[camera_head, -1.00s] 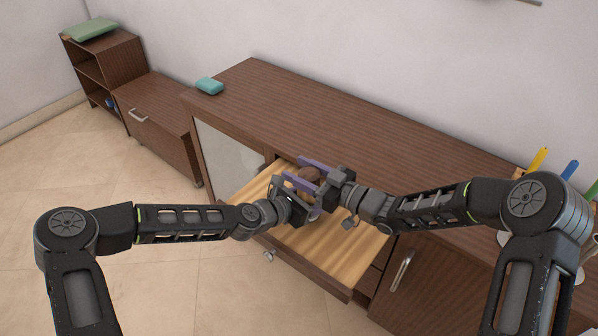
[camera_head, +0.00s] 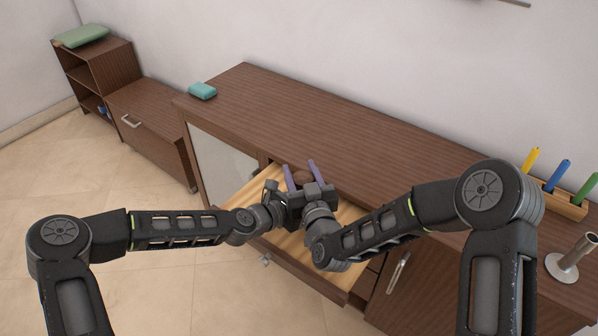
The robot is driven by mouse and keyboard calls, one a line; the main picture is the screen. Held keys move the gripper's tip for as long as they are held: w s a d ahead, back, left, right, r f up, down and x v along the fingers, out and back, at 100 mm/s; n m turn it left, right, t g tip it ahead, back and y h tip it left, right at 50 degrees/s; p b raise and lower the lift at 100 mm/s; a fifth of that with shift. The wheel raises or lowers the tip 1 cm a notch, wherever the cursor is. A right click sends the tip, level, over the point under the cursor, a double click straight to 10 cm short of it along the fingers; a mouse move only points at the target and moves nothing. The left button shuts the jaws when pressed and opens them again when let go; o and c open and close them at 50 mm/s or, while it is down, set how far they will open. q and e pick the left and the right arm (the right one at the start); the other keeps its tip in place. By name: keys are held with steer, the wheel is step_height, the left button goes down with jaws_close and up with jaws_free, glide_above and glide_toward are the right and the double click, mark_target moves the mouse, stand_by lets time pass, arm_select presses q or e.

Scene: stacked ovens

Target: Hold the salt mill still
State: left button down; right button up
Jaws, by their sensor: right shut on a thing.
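The salt mill (camera_head: 302,177) is a small, rounded brown thing, mostly hidden, over the open wooden drawer (camera_head: 234,198). My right gripper (camera_head: 302,172) has its two purple fingers on either side of the mill and is shut on it. The gripper's dark body covers the mill's lower part. My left gripper (camera_head: 271,200) is close beside the right one, on its left. Its fingers are hidden or too dark to make out, so I cannot tell if it touches the mill.
The drawer sticks out from a long brown cabinet (camera_head: 330,120). A teal box (camera_head: 202,91) lies on the cabinet's far left. A wooden holder with coloured sticks (camera_head: 561,204) and a metal stand (camera_head: 571,260) are at the right. The middle of the cabinet top is clear.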

steer(key=shift+a+r, duration=0.1)
steer(key=shift+r, duration=0.15)
steer(key=o, duration=1.4)
steer(key=shift+f, duration=0.15)
steer(key=shift+c, duration=0.2)
steer(key=shift+f+v, duration=0.2)
steer(key=shift+v, duration=1)
steer(key=shift+f+v, duration=0.25)
steer(key=shift+v, duration=0.95)
steer(key=shift+s+r, duration=0.1)
steer(key=shift+s, duration=0.2)
steer(key=v, duration=0.6)
steer(key=shift+s+r, duration=0.3)
steer(key=shift+r, duration=0.1)
